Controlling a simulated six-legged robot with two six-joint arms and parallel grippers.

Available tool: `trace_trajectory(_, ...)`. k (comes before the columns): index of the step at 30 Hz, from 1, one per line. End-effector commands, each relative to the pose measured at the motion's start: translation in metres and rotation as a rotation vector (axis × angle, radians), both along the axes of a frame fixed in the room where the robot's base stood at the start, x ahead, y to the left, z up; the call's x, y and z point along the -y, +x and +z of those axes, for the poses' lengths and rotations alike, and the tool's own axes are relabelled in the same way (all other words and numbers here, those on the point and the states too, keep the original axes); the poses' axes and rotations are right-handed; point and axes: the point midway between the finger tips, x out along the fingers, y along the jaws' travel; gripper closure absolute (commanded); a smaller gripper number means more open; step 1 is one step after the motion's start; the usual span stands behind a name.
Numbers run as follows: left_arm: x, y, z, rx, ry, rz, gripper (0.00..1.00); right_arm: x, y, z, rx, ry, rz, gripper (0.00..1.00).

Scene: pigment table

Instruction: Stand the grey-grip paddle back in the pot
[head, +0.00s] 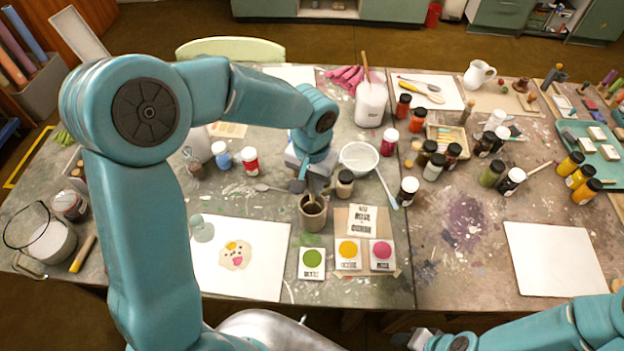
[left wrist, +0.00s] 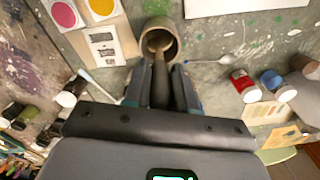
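The pot (head: 313,212) is a small grey-brown cup on the table, just behind the row of colour cards. It also shows in the left wrist view (left wrist: 172,50), seen from above. The grey-grip paddle (left wrist: 159,80) stands with its lower end inside the pot. Its dark grip runs up between the fingers of my left gripper (left wrist: 160,78), which looks closed around it. In the head view my left gripper (head: 305,186) is right over the pot's rim and hides most of the paddle. My right gripper (head: 420,339) shows only partly at the bottom edge.
Colour cards (head: 312,263) lie in front. A spoon (head: 268,188) lies just left.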

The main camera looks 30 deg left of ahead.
Motion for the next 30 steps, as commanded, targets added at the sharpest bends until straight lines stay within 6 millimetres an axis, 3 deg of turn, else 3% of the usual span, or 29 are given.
trace_trajectory(1, 0.000, 0.000, 0.000, 0.000, 0.000, 0.000, 0.56, 0.000, 0.000, 0.000, 0.000, 0.000, 0.000, 0.57)
trace_trajectory(2, 0.000, 0.000, 0.000, 0.000, 0.000, 0.000, 0.49, 0.000, 0.000, 0.000, 0.000, 0.000, 0.000, 0.57)
trace_trajectory(10, 0.000, 0.000, 0.000, 0.000, 0.000, 0.000, 0.49, 0.000, 0.000, 0.000, 0.000, 0.000, 0.000, 0.57)
trace_trajectory(14, 0.000, 0.001, 0.010, 0.004, 0.000, 0.000, 0.49, 0.000, 0.000, 0.000, 0.000, 0.000, 0.000, 0.57)
trace_trajectory(30, 0.000, 0.000, 0.137, 0.003, -0.002, 0.000, 0.49, 0.000, 0.000, 0.001, 0.000, 0.000, 0.000, 0.57)
